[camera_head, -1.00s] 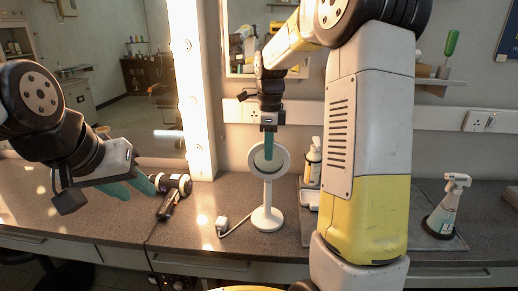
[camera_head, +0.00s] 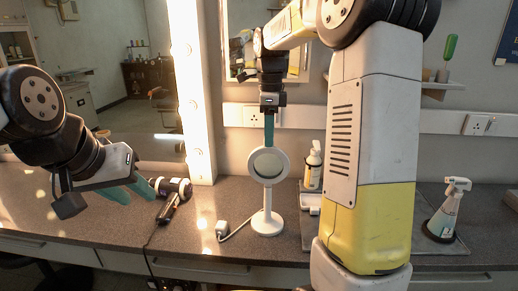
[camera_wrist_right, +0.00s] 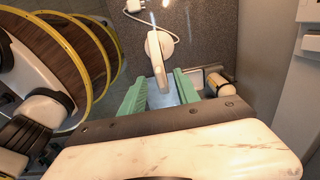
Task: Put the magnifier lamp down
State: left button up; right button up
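The white magnifier lamp (camera_head: 267,196) stands upright on the counter, its round base (camera_head: 267,223) flat on the surface and its ring head facing me. Its white stem and base also show in the right wrist view (camera_wrist_right: 154,45). My right gripper (camera_head: 269,132) points down just above the ring head. In the right wrist view its green fingers (camera_wrist_right: 160,93) are spread, with the lamp's head close beyond and between them, not gripped. My left gripper (camera_head: 130,190) is open and empty over the left of the counter, near a dark hair dryer (camera_head: 170,196).
A white plug (camera_head: 222,228) with a cable lies left of the lamp base. A tray (camera_head: 306,228) with a pump bottle (camera_head: 313,166) is at the right. A spray bottle (camera_head: 444,212) stands further right. A lit mirror frame (camera_head: 195,90) rises behind.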

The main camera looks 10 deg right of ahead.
notch_tip(320, 180, up, 5)
jog(key=shift+r, duration=0.15)
jog(key=shift+s+r, duration=0.2)
jog(key=s+a+f+n+t+y, duration=0.1)
jog(key=s+f+n+t, duration=0.1)
jog(key=s+n, duration=0.9)
jog(key=s+a+f+n+t+y, duration=0.1)
jog(key=s+f+n+t, duration=0.2)
jog(key=s+n, duration=0.7)
jog(key=shift+s+a+f+n+t, duration=0.2)
jog(key=shift+s+a+n+t, duration=0.2)
jog(key=shift+s+t, duration=0.35)
